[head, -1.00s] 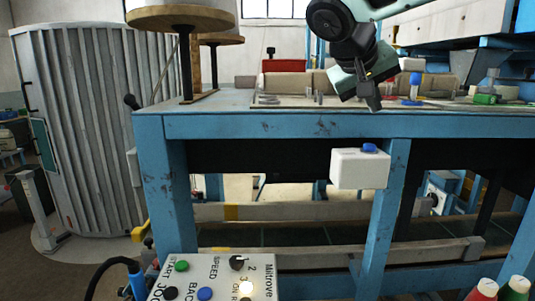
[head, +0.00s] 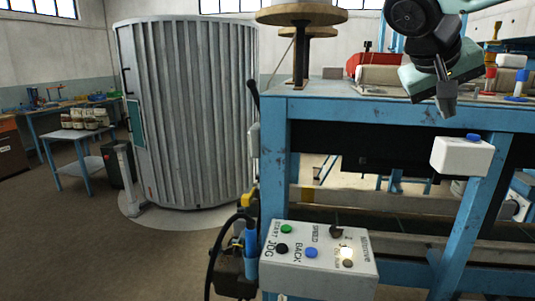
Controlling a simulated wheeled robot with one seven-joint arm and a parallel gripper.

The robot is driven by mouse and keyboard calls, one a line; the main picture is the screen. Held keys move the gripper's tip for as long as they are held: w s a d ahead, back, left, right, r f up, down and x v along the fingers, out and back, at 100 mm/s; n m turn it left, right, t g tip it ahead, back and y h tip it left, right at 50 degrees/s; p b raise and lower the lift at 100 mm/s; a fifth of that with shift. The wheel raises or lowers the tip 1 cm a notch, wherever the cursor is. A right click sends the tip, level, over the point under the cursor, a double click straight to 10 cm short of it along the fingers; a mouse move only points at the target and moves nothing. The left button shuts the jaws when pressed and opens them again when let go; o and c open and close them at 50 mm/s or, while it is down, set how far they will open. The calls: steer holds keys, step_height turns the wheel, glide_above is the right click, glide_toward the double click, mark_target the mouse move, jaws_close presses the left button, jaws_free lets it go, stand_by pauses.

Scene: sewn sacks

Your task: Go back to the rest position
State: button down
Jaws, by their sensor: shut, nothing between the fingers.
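My gripper (head: 447,103) is at the upper right of the head view, pointing down with its fingers together and nothing held. It hangs in front of the near edge of the blue workbench (head: 272,150). My teal and black wrist shows above it. The sewn sacks cannot be made out for certain in this view.
A control box (head: 320,275) with coloured buttons stands low in front of the bench. A white box with a blue button (head: 461,156) is on the bench front. A grey corrugated cylinder (head: 185,120) stands left. Open floor (head: 80,245) lies at lower left.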

steer(key=s+a+f+n+g+y+b, duration=0.1)
steer(key=s+a+f+n+y, duration=0.2)
steer(key=a+f, duration=0.4)
steer(key=s+a+f+n+g+y, duration=0.1)
steer(key=s+a+f+n+y, duration=0.2)
steer(key=s+f, duration=0.4)
steer(key=s+a+f+n+g+y, duration=0.1)
steer(key=s+a+f+n, duration=0.1)
steer(key=s+f, duration=0.5)
steer(key=s+a+f+n+g+y+b, duration=0.1)
steer(key=s+a+f+n, duration=0.1)
steer(key=s+a+f, duration=0.3)
steer(key=s+f, duration=0.2)
steer(key=s, duration=0.1)
steer(key=shift+s+g, duration=0.25)
steer(key=shift+g, duration=0.05)
steer(key=shift+a, duration=0.1)
